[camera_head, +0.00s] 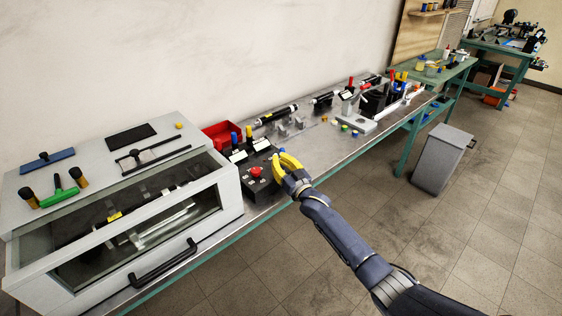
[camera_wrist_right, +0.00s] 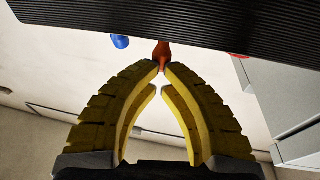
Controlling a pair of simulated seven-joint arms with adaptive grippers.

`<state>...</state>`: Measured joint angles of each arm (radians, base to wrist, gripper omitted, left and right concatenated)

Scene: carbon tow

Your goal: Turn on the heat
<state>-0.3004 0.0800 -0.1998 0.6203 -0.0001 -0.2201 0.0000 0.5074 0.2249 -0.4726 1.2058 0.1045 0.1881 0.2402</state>
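A dark control box (camera_head: 252,188) with a red mushroom button (camera_head: 256,172) sits on the bench, to the right of the glass-fronted machine (camera_head: 130,215). My right gripper (camera_head: 277,158), with yellow fingers, is over the right side of the box. In the right wrist view, its fingertips (camera_wrist_right: 162,66) come together, with almost no gap. A small orange-red piece (camera_wrist_right: 162,52) shows right at the tips. I cannot tell whether it is pinched or just behind them. The gripper hides part of the box, and no heat label is readable. My left gripper is not in view.
A red bin (camera_head: 222,131) stands behind the box. A grey stand (camera_head: 352,118) and several small parts are farther along the bench. A grey waste bin (camera_head: 440,160) stands on the floor.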

